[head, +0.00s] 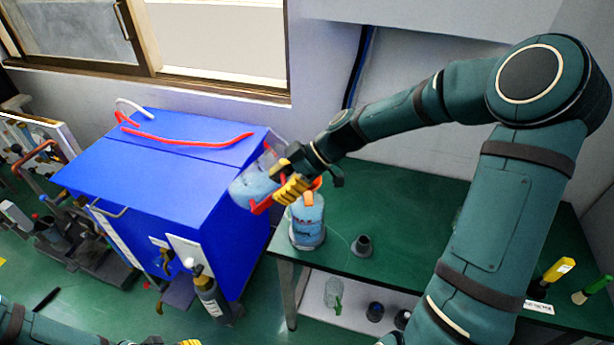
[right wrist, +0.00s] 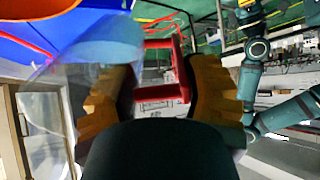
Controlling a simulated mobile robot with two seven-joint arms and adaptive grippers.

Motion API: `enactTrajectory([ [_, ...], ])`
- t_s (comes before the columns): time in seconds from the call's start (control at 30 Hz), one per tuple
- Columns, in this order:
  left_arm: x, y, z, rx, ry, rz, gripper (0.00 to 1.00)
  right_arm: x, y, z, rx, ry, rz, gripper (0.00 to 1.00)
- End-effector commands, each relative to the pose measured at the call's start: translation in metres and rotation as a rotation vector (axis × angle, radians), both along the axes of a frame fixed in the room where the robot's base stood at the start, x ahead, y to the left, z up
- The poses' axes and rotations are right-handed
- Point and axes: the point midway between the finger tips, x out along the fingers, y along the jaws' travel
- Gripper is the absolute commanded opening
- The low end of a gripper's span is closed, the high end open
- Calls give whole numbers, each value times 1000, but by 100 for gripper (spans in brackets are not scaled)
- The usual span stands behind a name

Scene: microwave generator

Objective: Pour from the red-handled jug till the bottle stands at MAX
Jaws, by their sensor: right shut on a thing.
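The clear jug (head: 250,186) holds blue liquid and hangs beside the blue cabinet's right edge, close to the bottle's upper left. In the right wrist view, the yellow fingers are shut on the red handle (right wrist: 160,94), with the clear jug wall (right wrist: 85,65) to the left. The bottle (head: 307,222) stands on the green table, with blue contents and an orange piece at its top. Its MAX mark and exact level cannot be read. I see no clear stream. My left gripper (head: 172,342) is mostly cut off at the bottom edge.
The blue cabinet (head: 150,185) stands left of the green table (head: 400,225), with a red hose on top. A small dark grey fitting (head: 362,246) stands right of the bottle. A yellow-handled tool (head: 558,269) lies far right.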

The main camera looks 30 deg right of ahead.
Motion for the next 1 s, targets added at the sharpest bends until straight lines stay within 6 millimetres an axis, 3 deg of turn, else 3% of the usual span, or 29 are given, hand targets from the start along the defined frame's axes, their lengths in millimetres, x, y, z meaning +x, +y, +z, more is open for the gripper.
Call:
enactTrajectory([
  [0.33,-1,0,-1,0,2,-2,39,1,2,-3,-77,24,2,7],
  [0.6,3,0,12,2,-8,5,39,3,7,6,-215,74,3,7],
  [1.0,-1,0,-4,0,2,-2,39,8,23,-26,-382,136,4,7],
])
